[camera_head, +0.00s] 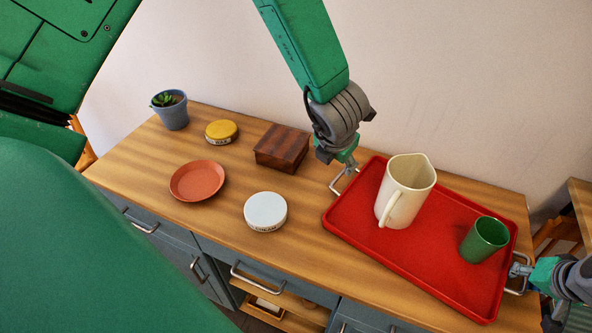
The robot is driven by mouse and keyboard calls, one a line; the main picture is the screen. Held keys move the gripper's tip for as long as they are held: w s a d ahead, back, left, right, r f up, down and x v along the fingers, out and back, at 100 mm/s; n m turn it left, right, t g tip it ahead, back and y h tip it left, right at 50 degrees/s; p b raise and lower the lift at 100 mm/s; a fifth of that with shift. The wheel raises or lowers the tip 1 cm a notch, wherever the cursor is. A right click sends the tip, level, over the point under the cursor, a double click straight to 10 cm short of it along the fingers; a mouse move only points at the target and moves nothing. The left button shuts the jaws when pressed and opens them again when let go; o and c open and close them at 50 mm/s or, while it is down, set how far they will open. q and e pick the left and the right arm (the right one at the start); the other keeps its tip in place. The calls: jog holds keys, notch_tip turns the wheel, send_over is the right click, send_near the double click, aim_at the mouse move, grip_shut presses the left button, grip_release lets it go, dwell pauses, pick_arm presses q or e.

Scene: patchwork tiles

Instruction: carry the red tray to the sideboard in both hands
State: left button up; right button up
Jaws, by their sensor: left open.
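The red tray (350,219) lies flat on the wooden top of a blue-grey drawer unit (225,233), which looks like the sideboard. A cream jug (409,190) and a green cup (484,240) stand upright on the tray. My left gripper (349,170) is open at the tray's left metal handle (335,184), with its fingertips close to the bar. My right gripper (517,270) is at the right handle (526,284). Its fingers are small and partly hidden, so I cannot tell whether they are closed on the bar.
Left of the tray are a white round tin (265,212), a dark wooden box (282,148), a terracotta dish (197,181), a yellow tin (221,132) and a potted plant (171,110). A wall rises behind. A chair (560,232) and another wooden surface (581,200) show at right.

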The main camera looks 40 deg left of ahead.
jog(key=shift+d, duration=0.2)
jog(key=o, duration=0.8)
jog(key=shift+d+f, duration=0.1)
jog(key=shift+d, duration=0.2)
jog(key=shift+c, duration=0.2)
jog(key=shift+a, duration=0.15)
jog(key=shift+a, duration=0.25)
jog(key=v, duration=1.2)
jog(key=shift+w, duration=0.1)
